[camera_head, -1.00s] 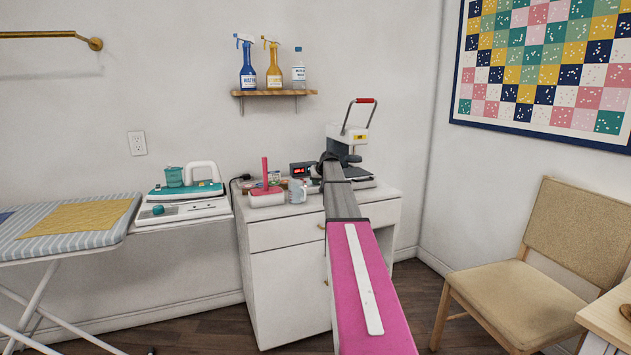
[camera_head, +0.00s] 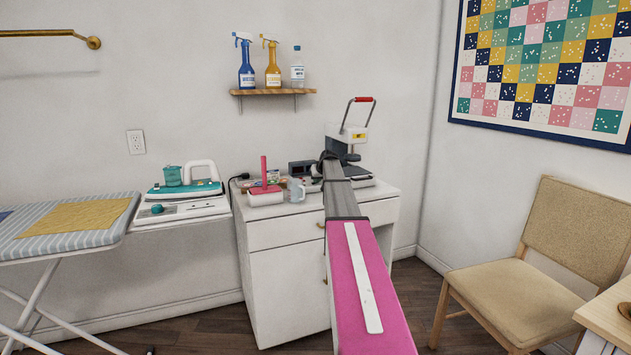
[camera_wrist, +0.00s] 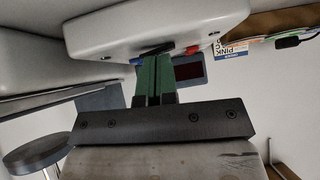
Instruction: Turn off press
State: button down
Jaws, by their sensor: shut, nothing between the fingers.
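The heat press (camera_head: 346,138) stands at the back right of the white cabinet, with its red-gripped handle raised. In the wrist view its pale housing (camera_wrist: 160,25) fills the top, with a small red part (camera_wrist: 192,50) on its lower edge. A dark box with a blank display (camera_head: 300,168) stands left of the press; its dark red screen also shows in the wrist view (camera_wrist: 188,71). My gripper (camera_wrist: 154,58) is shut and empty, its green fingertips up at the housing's lower edge, left of the red part. Whether they touch it I cannot tell. My arm hides part of the press in the head view.
A pink-handled lint roller (camera_head: 265,184) and a pale cup (camera_head: 296,190) stand on the white cabinet (camera_head: 285,240) left of my arm. A shelf (camera_head: 274,92) with bottles hangs above. An iron (camera_head: 190,182) is at left, a chair (camera_head: 535,245) at right.

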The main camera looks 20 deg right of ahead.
jog(key=shift+a+r, duration=0.1)
jog(key=shift+r, duration=0.4)
jog(key=r, duration=0.2)
jog(key=shift+a+r, duration=0.2)
jog(key=shift+r, duration=0.2)
jog(key=v, duration=1)
jog(key=shift+a, duration=0.65)
jog(key=shift+r, duration=0.1)
